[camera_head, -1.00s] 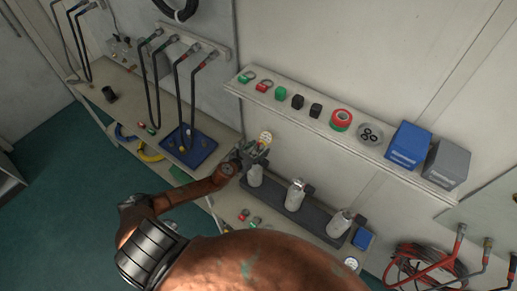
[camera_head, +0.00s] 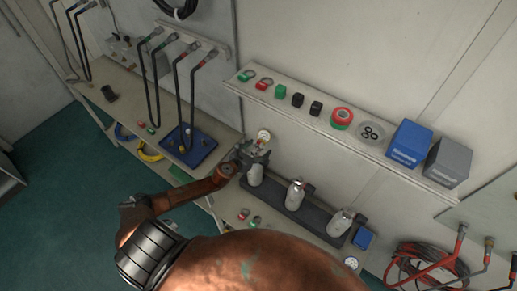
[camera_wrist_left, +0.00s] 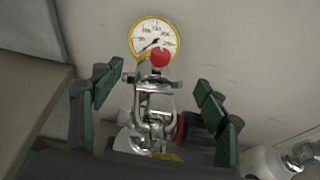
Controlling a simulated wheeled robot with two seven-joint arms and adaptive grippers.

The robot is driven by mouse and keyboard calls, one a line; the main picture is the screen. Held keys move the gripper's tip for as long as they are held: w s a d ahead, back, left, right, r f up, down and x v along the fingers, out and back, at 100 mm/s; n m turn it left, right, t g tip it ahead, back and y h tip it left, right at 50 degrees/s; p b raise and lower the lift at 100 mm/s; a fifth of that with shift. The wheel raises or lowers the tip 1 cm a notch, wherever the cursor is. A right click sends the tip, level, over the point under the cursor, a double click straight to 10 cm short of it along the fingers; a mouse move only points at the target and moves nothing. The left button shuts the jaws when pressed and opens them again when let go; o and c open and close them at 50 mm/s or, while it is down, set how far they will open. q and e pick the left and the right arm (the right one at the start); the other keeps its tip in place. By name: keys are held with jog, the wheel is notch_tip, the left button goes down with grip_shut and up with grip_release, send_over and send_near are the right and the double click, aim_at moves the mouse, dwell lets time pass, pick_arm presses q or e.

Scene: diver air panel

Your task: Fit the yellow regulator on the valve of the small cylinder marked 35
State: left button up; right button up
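The yellow regulator (camera_wrist_left: 155,42) has a yellow-rimmed white gauge, a red knob and a silver yoke. It sits upright at the top of the leftmost small cylinder (camera_head: 255,176); its gauge also shows in the head view (camera_head: 264,135). The yoke appears to be around the valve, but I cannot tell how firmly it is seated. My left gripper (camera_wrist_left: 157,108) has its green-lined fingers spread on both sides of the yoke, with gaps visible; it also shows in the head view (camera_head: 251,155). The cylinder's number cannot be read. My right gripper is not in view.
Two more small cylinders, one in the middle (camera_head: 295,195) and one at the right (camera_head: 340,223), stand in the dark rack (camera_head: 318,229). A wall shelf (camera_head: 330,128) with several items runs above. A blue tray (camera_head: 198,151) lies on the bench to the left.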

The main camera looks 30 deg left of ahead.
pick_arm(q)
jog(key=shift+f, duration=0.2)
jog(key=shift+s, duration=0.15)
jog(key=v, duration=1.1)
jog(key=shift+s+r, duration=0.3)
